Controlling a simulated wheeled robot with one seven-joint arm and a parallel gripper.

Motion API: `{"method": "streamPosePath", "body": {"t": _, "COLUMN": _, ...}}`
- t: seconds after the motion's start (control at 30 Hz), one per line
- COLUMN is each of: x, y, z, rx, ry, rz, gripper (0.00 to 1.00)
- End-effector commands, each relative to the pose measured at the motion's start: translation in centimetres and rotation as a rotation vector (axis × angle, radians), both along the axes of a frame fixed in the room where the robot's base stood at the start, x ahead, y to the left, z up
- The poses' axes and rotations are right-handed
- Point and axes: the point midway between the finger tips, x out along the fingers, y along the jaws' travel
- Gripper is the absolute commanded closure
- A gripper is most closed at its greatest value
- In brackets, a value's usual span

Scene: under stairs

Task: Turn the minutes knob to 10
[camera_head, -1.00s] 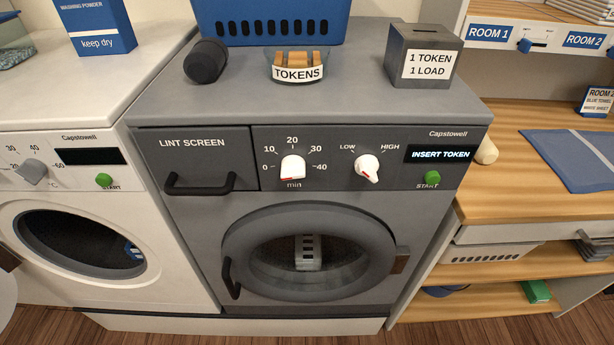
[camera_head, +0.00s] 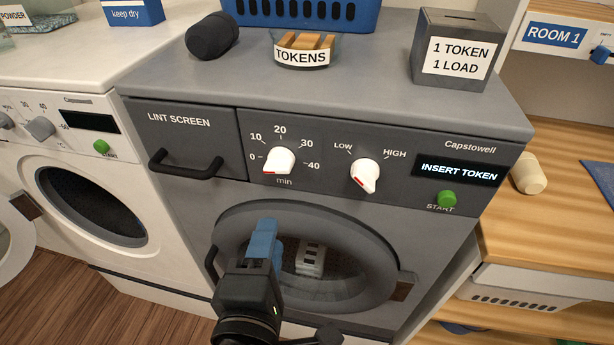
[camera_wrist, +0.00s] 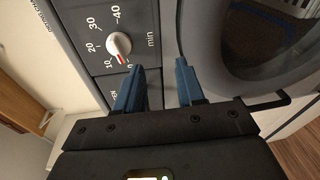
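The white minutes knob (camera_head: 280,160) sits on the dark grey dryer's panel, inside a scale from 0 to 40. It also shows in the wrist view (camera_wrist: 119,43). Its red mark lies on the side near the 0. My gripper (camera_head: 264,228) is in front of the dryer door, below the knob in the head view. In the wrist view my gripper (camera_wrist: 161,66) has its two blue fingers apart with nothing between them. The knob is beyond the fingertips, up and to the left in that view, and is not touched.
The LOW-HIGH knob (camera_head: 364,176) and green START button (camera_head: 447,199) are to the right on the same panel. The lint screen handle (camera_head: 192,165) sticks out at left. The round door (camera_head: 240,222) is below. The display (camera_head: 457,171) reads INSERT TOKEN.

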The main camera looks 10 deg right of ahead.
Motion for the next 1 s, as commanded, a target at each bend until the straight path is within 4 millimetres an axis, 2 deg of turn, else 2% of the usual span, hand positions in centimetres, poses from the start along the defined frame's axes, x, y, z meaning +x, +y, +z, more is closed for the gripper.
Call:
{"method": "streamPosePath", "body": {"t": 0.03, "x": 0.4, "y": 1.2, "z": 1.5, "rx": -0.028, "ry": -0.034, "rz": -0.018, "gripper": 0.62}}
{"method": "streamPosePath", "body": {"t": 0.1, "x": 0.6, "y": 2.1, "z": 3.1, "rx": -0.059, "ry": -0.065, "rz": -0.049, "gripper": 0.62}}
{"method": "streamPosePath", "body": {"t": 0.2, "x": 0.6, "y": 2.8, "z": 4.7, "rx": -0.087, "ry": -0.095, "rz": -0.082, "gripper": 0.62}}
{"method": "streamPosePath", "body": {"t": 0.3, "x": 0.7, "y": 3.1, "z": 5.4, "rx": -0.099, "ry": -0.108, "rz": -0.097, "gripper": 0.62}}
{"method": "streamPosePath", "body": {"t": 0.47, "x": 2.1, "y": 2.5, "z": 5.6, "rx": -0.101, "ry": -0.109, "rz": -0.102, "gripper": 0.62}}
{"method": "streamPosePath", "body": {"t": 0.8, "x": 6.7, "y": 0.8, "z": 5.6, "rx": -0.100, "ry": -0.108, "rz": -0.101, "gripper": 0.62}}
{"method": "streamPosePath", "body": {"t": 1.0, "x": 7.8, "y": 0.4, "z": 5.5, "rx": -0.099, "ry": -0.108, "rz": -0.099, "gripper": 0.62}}
